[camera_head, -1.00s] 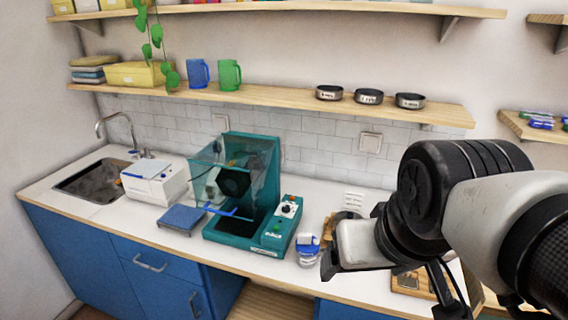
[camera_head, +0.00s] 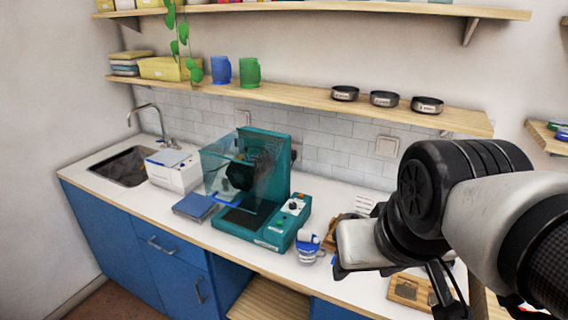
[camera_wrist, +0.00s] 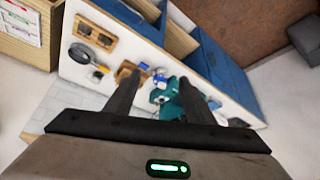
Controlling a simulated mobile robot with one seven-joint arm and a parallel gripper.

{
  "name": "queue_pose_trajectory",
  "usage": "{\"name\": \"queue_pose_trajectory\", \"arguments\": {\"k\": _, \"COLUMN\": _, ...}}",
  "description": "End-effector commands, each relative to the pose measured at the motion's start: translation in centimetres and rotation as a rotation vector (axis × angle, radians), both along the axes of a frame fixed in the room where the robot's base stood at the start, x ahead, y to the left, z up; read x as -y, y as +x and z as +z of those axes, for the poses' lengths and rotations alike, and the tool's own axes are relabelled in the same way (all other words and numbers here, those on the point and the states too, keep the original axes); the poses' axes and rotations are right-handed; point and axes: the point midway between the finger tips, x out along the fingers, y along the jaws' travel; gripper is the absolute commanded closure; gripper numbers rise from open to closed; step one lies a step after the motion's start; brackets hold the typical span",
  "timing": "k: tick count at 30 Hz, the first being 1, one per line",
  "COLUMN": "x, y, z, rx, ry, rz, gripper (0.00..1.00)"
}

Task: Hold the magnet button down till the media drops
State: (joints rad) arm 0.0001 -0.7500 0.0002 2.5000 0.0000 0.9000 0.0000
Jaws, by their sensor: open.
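A teal machine (camera_head: 268,172) with a clear tilted shield (camera_head: 222,165) stands on the white counter. Its low control box (camera_head: 274,236) on the right carries a white panel with a dark knob (camera_head: 293,206) and a small green spot (camera_head: 280,226). I cannot tell which control is the magnet button, and no media can be made out. My gripper (camera_wrist: 160,82) is open and empty in the wrist view, its two dark fingers spread. The teal machine (camera_wrist: 168,92) shows beyond and between them, well apart. In the head view my arm is right of the machine.
A clear jar with blue parts (camera_head: 308,248) stands just right of the machine. A blue flat-topped box (camera_head: 195,207), a white device (camera_head: 172,170) and a sink (camera_head: 124,167) lie to its left. A wooden shelf (camera_head: 300,98) with mugs and dark dishes runs above. A wooden board (camera_head: 408,290) lies right.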

Motion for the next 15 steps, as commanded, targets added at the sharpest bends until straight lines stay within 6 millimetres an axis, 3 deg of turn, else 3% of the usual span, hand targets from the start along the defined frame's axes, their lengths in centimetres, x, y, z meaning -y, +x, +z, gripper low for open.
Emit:
{"name": "queue_pose_trajectory", "arguments": {"k": 1, "x": 0.0, "y": 0.0, "z": 0.0, "rx": 0.0, "ry": 0.0, "rz": 0.0, "gripper": 0.6}}
{"name": "queue_pose_trajectory", "arguments": {"k": 8, "x": 0.0, "y": 0.0, "z": 0.0, "rx": 0.0, "ry": 0.0, "rz": 0.0, "gripper": 0.99}}
{"name": "queue_pose_trajectory", "arguments": {"k": 15, "x": 0.0, "y": 0.0, "z": 0.0, "rx": 0.0, "ry": 0.0, "rz": 0.0, "gripper": 1.0}}
